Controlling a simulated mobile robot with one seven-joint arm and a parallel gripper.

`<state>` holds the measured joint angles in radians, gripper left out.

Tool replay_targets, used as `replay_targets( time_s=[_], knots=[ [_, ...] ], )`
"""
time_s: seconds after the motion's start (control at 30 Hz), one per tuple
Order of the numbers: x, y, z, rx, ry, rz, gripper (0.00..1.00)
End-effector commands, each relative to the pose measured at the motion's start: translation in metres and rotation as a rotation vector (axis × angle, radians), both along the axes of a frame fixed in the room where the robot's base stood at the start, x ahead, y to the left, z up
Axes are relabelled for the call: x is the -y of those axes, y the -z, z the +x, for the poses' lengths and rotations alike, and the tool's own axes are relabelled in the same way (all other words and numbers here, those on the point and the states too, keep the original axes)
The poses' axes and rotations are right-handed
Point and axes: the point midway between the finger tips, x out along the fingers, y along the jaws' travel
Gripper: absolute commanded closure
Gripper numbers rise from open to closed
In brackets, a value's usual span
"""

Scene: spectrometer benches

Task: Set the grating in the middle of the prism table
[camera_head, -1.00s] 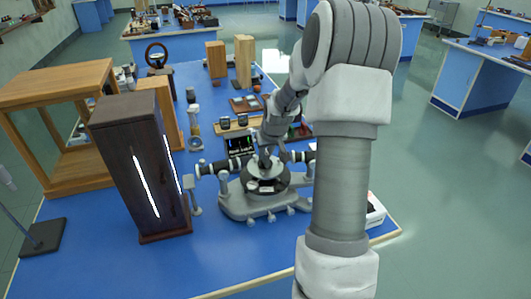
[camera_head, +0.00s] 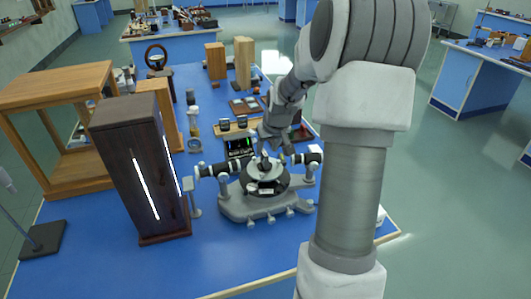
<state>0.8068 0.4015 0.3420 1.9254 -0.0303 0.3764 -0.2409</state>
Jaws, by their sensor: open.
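The spectrometer stands on the blue bench, with a grey footed base (camera_head: 250,207), a dark round plate and dark tubes to left and right. The pale prism table (camera_head: 267,168) is at its centre, partly hidden by my gripper. My gripper (camera_head: 272,154) is open, pointing down just over the prism table; its fingertips are small and hard to make out. A small upright piece shows at the prism table near the fingers; I cannot tell whether it is the grating or a fingertip, nor whether anything touches it.
A tall dark lamp housing (camera_head: 137,175) with a bright slit stands close left of the spectrometer. A wooden open frame (camera_head: 60,95) is behind it. A small display (camera_head: 240,146) and wooden blocks (camera_head: 244,62) stand behind. My arm hides the bench's right side.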

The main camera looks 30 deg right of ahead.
Motion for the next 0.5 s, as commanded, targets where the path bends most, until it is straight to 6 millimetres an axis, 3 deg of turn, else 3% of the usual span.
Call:
replay_targets(
  time_s=[0.23,0.5],
  knots=[
    [-0.005,-0.043,-0.021,0.001,0.001,-0.002,0.53],
    [-0.008,-0.061,-0.031,-0.001,0.001,0.001,0.53]
  ],
)
